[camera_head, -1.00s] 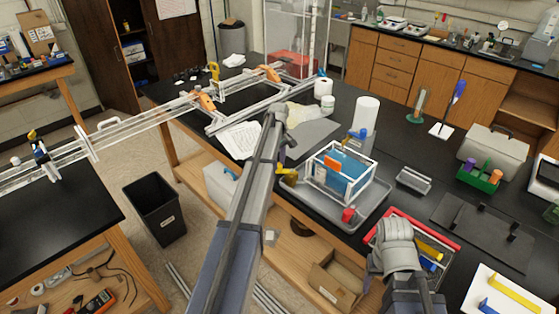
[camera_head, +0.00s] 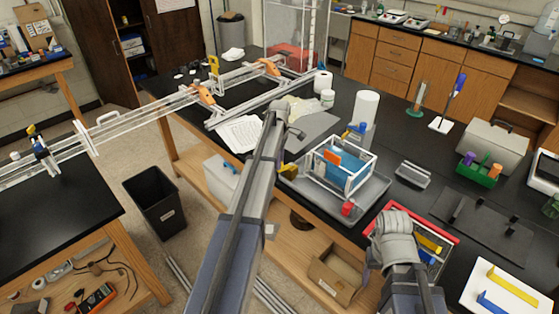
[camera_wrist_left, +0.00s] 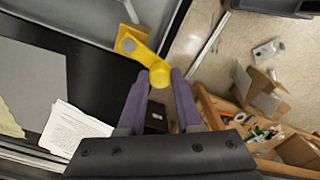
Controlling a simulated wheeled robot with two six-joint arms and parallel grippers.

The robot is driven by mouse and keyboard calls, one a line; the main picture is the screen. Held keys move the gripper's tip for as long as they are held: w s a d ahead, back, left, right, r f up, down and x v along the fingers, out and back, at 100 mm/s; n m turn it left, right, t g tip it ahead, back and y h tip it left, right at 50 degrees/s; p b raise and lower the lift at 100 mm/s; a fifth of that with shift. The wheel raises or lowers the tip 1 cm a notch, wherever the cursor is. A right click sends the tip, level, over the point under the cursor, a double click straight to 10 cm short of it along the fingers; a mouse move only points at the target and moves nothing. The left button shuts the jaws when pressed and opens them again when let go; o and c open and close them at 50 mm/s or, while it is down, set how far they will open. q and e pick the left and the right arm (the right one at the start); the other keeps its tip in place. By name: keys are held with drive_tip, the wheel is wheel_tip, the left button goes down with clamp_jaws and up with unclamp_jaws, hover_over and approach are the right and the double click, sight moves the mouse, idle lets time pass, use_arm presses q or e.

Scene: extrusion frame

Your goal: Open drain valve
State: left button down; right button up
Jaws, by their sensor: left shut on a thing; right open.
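The drain valve's yellow lever (camera_wrist_left: 132,44) is at the side of the grey tray (camera_wrist_left: 85,12) in the left wrist view. Its rounded end lies between my left fingertips (camera_wrist_left: 160,78), which are shut on it. In the head view the yellow lever (camera_head: 289,171) shows small at the tray's left edge, partly hidden by my left wrist. A white-framed clear tank (camera_head: 340,165) with blue contents and an orange piece stands in the tray. My right gripper (camera_head: 393,232) is open beside the red-rimmed tray; its fingers are mostly hidden.
A red cap-like object (camera_head: 347,208) sits at the tray's front. The red-rimmed tray (camera_head: 447,236) holds yellow and blue tools. A black bin (camera_head: 157,203) and open box (camera_head: 337,272) are below.

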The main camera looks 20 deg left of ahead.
idle(0.4)
use_arm(q)
drive_tip(key=c, duration=0.6)
unclamp_jaws()
wheel_tip(320, 180, up, 8)
drive_tip(key=p, duration=0.8)
drive_tip(key=shift+f, duration=0.15)
